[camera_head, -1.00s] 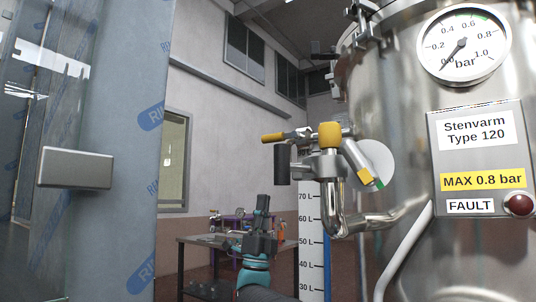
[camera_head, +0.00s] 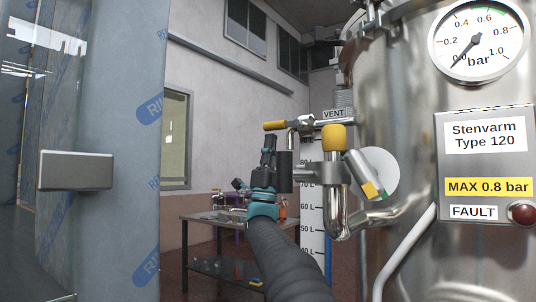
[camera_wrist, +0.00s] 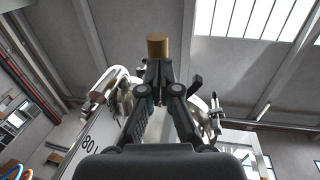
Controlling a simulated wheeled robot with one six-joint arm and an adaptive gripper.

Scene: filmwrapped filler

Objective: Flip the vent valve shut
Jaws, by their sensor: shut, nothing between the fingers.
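The vent valve's yellow lever (camera_head: 274,126) points left, roughly level, from its metal body (camera_head: 306,124) beside the "VENT" label (camera_head: 333,114) on the steel tank's pipework. My gripper (camera_head: 269,138) points upward with its fingers closed and empty, its tips just below the lever in the head view. In the wrist view, a yellow end (camera_wrist: 158,47) shows just beyond my closed fingertips (camera_wrist: 158,66). I cannot tell whether they touch.
A black grip (camera_head: 285,165) stands right beside my gripper, partly hidden. A yellow-capped fitting (camera_head: 334,138) and bent steel pipe (camera_head: 345,222) are to the right. The pressure gauge (camera_head: 478,40) reads near zero. A film-wrapped panel (camera_head: 110,90) with a metal block fills the left.

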